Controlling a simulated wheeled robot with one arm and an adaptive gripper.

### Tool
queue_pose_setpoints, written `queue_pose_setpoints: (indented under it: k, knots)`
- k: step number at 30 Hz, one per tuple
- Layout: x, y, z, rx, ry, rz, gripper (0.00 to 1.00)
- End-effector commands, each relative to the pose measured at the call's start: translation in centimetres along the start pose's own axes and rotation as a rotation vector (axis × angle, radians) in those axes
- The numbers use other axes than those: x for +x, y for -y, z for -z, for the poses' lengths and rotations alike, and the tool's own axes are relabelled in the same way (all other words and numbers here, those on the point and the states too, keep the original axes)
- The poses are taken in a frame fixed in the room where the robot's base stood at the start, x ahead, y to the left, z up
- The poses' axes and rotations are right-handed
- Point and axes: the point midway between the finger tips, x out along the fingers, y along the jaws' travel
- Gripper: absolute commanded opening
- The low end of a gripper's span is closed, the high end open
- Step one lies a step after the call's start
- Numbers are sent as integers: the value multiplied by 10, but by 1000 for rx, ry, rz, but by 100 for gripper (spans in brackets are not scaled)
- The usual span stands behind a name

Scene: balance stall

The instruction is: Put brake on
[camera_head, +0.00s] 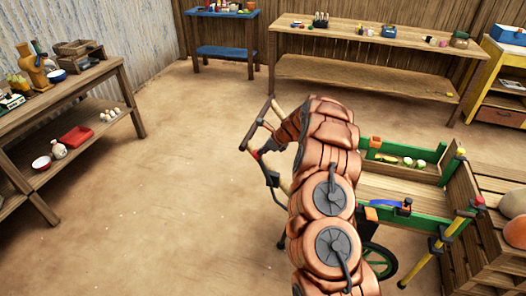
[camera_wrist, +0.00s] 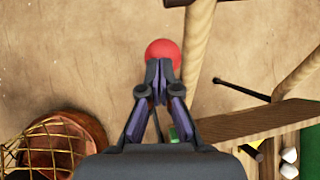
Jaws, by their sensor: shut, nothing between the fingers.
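A cart with green rails (camera_head: 432,180) and a wooden bed stands at the right, partly hidden behind my copper-coloured arm. Its wooden handles reach to the left of my arm, and a small red part (camera_head: 255,154) shows there. In the wrist view a round red knob (camera_wrist: 163,50) lies just beyond the fingertips of my gripper (camera_wrist: 158,76), beside a wooden handle bar (camera_wrist: 197,45). The fingers are shut and empty, with the tips overlapping the knob's lower edge; I cannot tell whether they touch it. The knob's lever is mostly hidden. My gripper is not clearly visible in the head view.
A wooden shelf table (camera_head: 75,88) with goods stands at the left. A long bench (camera_head: 340,32) and a blue table (camera_head: 222,14) stand at the back. Wooden crates (camera_head: 490,262) are at the right. A netted round basket (camera_wrist: 58,140) shows lower left in the wrist view. The left-centre floor is clear.

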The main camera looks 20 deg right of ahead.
Motion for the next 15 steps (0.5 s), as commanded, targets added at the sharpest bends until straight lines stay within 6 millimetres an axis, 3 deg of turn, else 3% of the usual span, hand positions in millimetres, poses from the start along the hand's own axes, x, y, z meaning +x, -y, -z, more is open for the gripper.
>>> queue_pose_setpoints:
  k: [8,15]
  knots:
    - [-2,0,0,0,0,-1,0]
    - [-28,4,4,3,0,0,0]
